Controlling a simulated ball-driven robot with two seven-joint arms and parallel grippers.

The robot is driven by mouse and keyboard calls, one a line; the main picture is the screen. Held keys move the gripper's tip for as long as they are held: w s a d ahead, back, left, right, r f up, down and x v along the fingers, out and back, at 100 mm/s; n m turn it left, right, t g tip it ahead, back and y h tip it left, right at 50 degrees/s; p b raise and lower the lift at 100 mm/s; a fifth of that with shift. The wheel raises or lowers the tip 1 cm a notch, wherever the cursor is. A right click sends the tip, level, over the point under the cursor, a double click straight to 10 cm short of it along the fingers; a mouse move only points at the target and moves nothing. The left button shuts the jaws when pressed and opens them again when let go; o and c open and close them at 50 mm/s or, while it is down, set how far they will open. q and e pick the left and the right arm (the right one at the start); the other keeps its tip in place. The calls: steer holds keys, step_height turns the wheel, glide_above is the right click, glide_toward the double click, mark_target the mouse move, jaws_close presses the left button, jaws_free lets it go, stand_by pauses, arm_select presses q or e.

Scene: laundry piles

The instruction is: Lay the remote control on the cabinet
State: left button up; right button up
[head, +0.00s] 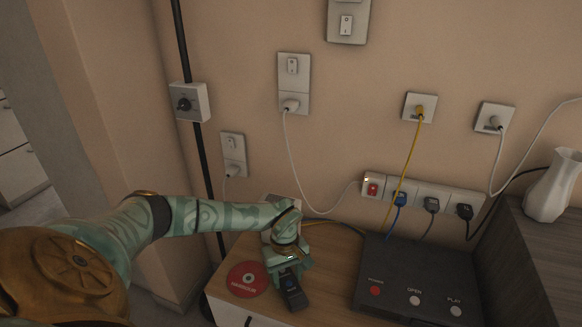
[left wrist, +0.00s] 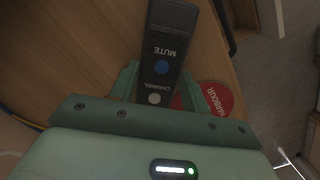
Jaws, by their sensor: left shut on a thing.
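The remote control (head: 292,292) is dark and slim, with a blue button. My left gripper (head: 284,272) is shut on it, above the wooden top of the cabinet (head: 328,262). In the left wrist view the remote (left wrist: 165,42) sticks out between the two green fingers, with the words MUTE and CHANNEL showing. The cabinet top (left wrist: 85,50) lies below it. I cannot tell whether the remote touches the wood. My right gripper is not in view.
A red disc (head: 247,279) lies just left of the remote. A dark player box (head: 418,270) with buttons stands to the right. Plugs and cords run along the wall behind, from a power strip (head: 416,193). A white vase (head: 553,188) stands on a darker unit at far right.

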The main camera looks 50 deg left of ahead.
mark_target(285, 276)
arm_select(q)
steer(key=shift+f, duration=0.1)
steer(key=o, duration=1.3)
steer(key=shift+f, duration=0.15)
steer(key=shift+c, duration=0.2)
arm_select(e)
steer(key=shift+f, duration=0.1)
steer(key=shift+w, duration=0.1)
arm_select(q)
steer(key=shift+r+p, duration=0.3)
steer(key=shift+r, duration=0.2)
step_height(285, 276, up, 11)
steer(key=a+p, duration=0.1)
steer(key=p, duration=0.3)
steer(key=shift+w+a, duration=0.15)
steer(key=shift+w, duration=0.05)
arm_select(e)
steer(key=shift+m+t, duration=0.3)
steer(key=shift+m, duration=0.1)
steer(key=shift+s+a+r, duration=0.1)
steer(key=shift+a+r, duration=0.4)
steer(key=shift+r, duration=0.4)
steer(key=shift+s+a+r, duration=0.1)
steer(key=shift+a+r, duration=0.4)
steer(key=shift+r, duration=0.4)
arm_select(q)
steer(key=shift+r, duration=0.1)
